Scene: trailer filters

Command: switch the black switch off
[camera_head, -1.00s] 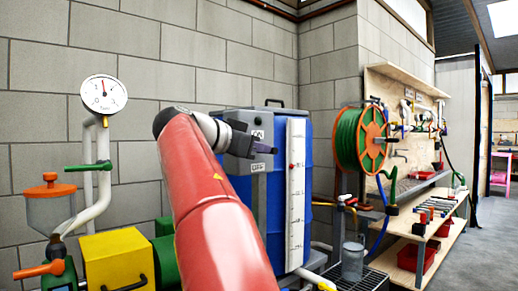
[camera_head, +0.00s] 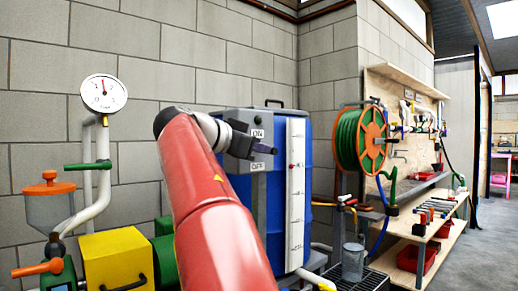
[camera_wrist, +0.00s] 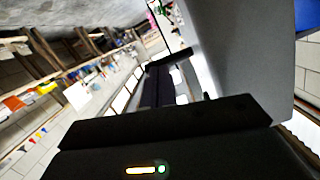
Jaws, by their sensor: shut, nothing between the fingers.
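My gripper (camera_head: 270,150) is shut and empty. It is in front of a grey upright panel (camera_head: 259,200) on the blue tank, between an upper white label (camera_head: 258,134) and a lower white label (camera_head: 258,167). The black switch cannot be made out in the head view; the gripper covers the part between the labels. In the wrist view, the dark fingers (camera_wrist: 155,85) lie beside a large grey surface (camera_wrist: 232,50). A short black bar (camera_wrist: 171,58) crosses near their tips; I cannot tell whether it is the switch or whether they touch it.
The blue tank (camera_head: 322,180) has a white level scale (camera_head: 295,190). A green hose reel (camera_head: 360,140) stands to its right, with a workbench shelf (camera_head: 412,255) beyond. A yellow box (camera_head: 115,258), pipes and a gauge (camera_head: 103,94) are at left. Open floor (camera_head: 488,240) lies far right.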

